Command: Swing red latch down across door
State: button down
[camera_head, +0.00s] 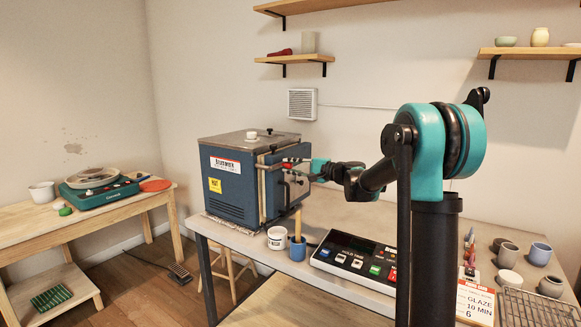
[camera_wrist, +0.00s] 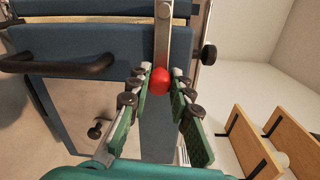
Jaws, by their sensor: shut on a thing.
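The blue kiln (camera_head: 232,180) stands on the table with its door side (camera_head: 272,190) facing right in the head view. The red latch shows in the wrist view as a round red knob (camera_wrist: 161,81) on the end of a flat metal bar (camera_wrist: 164,30). My gripper (camera_wrist: 160,80) has its green-padded fingers closed around the red knob. In the head view my gripper (camera_head: 300,168) is at the kiln's door side, and the latch there is mostly hidden. A black door handle (camera_wrist: 60,66) is left of the latch in the wrist view.
A control box (camera_head: 355,258) with coloured buttons, a white cup (camera_head: 277,238) and a blue cup (camera_head: 297,250) sit in front of the kiln. Several pots (camera_head: 508,256) and a wire rack (camera_head: 540,308) are at the right. Wall shelves (camera_head: 535,51) hang above.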

jog(key=shift+f, duration=0.1)
jog(key=c, duration=1.3)
grip_release()
jog(key=shift+c, duration=0.2)
jog(key=v, duration=1.2)
jog(key=s+d+f+n+g+h, duration=0.3)
jog(key=s+f+h, duration=0.5)
jog(key=s+f, duration=1.25)
jog(key=s+d+f+n+h, duration=0.2)
jog(key=s+d+f, duration=0.3)
jog(key=s, duration=0.3)
jog(key=s+d+f+n+g+h, duration=0.1)
jog(key=s+d+f+n+h, duration=0.2)
jog(key=s+d+f+h, duration=0.2)
notch_tip(320, 180, down, 2)
jog(key=s+d, duration=0.1)
jog(key=s, duration=0.1)
jog(key=shift+s+g, duration=0.3)
jog(key=shift+s, duration=0.1)
